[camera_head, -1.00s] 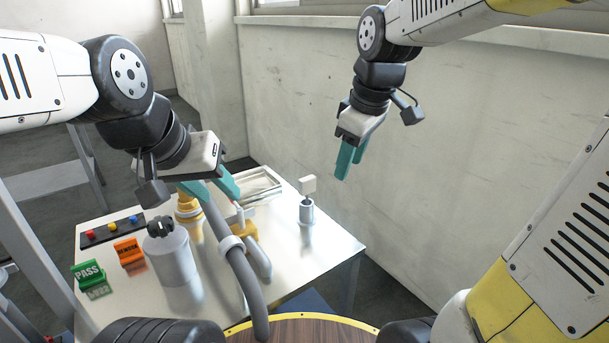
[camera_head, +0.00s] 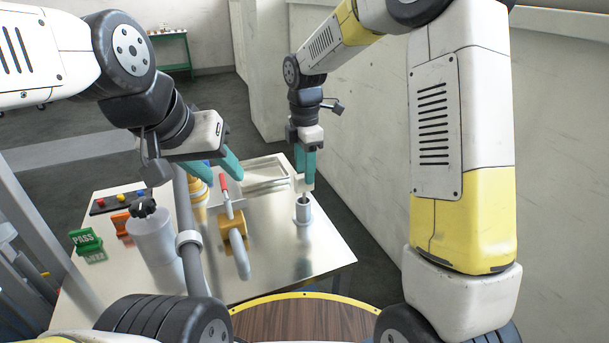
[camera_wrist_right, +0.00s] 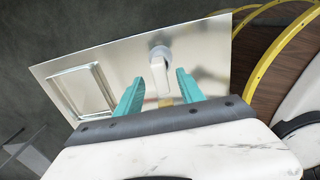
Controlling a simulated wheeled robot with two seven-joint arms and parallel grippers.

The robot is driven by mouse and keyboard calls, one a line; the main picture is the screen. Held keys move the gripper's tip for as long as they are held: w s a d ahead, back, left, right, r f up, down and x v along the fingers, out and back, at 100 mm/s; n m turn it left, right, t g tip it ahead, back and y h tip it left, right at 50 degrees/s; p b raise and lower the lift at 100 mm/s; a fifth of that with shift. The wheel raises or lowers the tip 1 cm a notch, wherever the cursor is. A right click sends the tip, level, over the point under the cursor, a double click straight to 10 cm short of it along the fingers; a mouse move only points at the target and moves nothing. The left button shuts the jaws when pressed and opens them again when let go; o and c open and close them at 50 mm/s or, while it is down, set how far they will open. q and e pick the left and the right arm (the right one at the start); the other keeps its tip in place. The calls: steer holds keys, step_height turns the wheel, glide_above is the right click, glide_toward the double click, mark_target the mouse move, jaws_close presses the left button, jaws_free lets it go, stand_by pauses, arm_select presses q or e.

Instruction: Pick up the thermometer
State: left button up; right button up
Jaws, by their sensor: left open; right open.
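The thermometer appears to be the slim piece with a white block-like head (camera_head: 308,187) standing in a small metal cup (camera_head: 303,211) at the table's right side. My right gripper (camera_head: 307,172) is open, pointing down just above it. In the right wrist view the white head (camera_wrist_right: 163,78) shows between the two teal fingers (camera_wrist_right: 158,88), with the metal cup (camera_wrist_right: 160,52) beyond. I cannot tell whether the fingers touch it. My left gripper (camera_head: 220,176) is open and empty, above the table near the red-handled tap.
A white canister (camera_head: 153,238), a button panel (camera_head: 118,201), a green PASS block (camera_head: 86,241) and an orange block (camera_head: 121,223) stand left. A wall is on the right.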

glide_above(304, 197)
steer(key=f, duration=0.4)
steer(key=shift+w, duration=0.25)
jaws_close()
